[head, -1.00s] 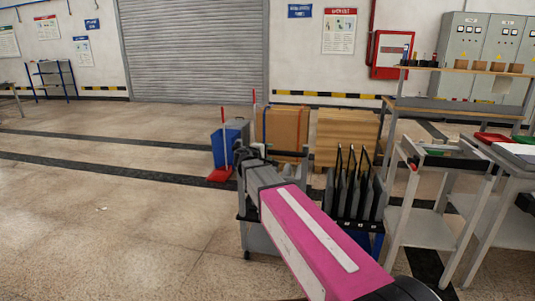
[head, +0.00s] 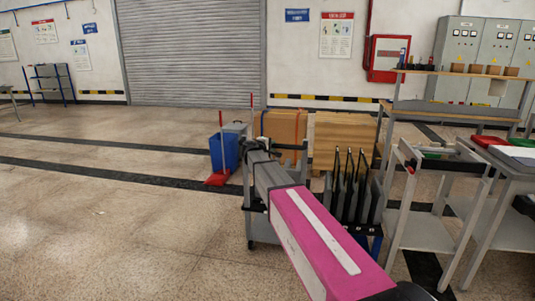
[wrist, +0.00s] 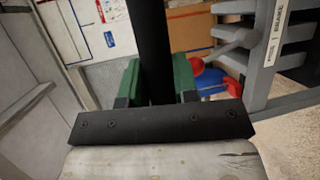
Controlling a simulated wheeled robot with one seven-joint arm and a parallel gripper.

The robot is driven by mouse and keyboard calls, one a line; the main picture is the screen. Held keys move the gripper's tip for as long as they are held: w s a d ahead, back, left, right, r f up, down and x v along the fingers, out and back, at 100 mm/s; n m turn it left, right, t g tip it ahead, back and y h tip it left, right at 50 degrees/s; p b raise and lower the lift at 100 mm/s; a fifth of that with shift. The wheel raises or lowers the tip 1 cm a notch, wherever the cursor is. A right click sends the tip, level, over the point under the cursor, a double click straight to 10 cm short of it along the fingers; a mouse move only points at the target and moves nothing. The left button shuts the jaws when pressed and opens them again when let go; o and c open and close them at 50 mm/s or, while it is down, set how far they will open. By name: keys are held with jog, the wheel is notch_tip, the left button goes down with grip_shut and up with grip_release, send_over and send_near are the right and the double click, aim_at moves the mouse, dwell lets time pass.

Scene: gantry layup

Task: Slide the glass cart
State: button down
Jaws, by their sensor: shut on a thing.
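The glass cart (head: 263,228) is a grey frame on small wheels, in the middle of the head view; my pink and grey arm hides part of it. My gripper is at the cart's top in the head view (head: 255,150). In the wrist view my gripper (wrist: 157,85) has green finger pads on both sides of a black bar (wrist: 154,35), shut on it as the cart's handle. Grey cart parts with a "BRAKE" label (wrist: 279,30) show at the right of the wrist view.
A rack of upright dark panels (head: 349,192) stands just right of my arm. A blue bin (head: 233,146) and red dustpan (head: 217,179) are behind the cart, beside wooden boards (head: 344,140). A grey side table (head: 420,231) is at right. The floor (head: 110,225) at left is clear.

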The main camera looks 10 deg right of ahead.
jog(key=w+d, duration=0.4)
jog(key=w, duration=0.9)
jog(key=w+d, duration=0.4)
jog(key=w, duration=1)
jog(key=shift+d, duration=0.35)
jog(key=shift+w, duration=0.15)
jog(key=c, duration=0.9)
grip_release()
jog(key=shift+w, duration=0.1)
jog(key=v, duration=1)
jog(key=shift+s+a, duration=0.2)
jog(key=shift+s, duration=0.2)
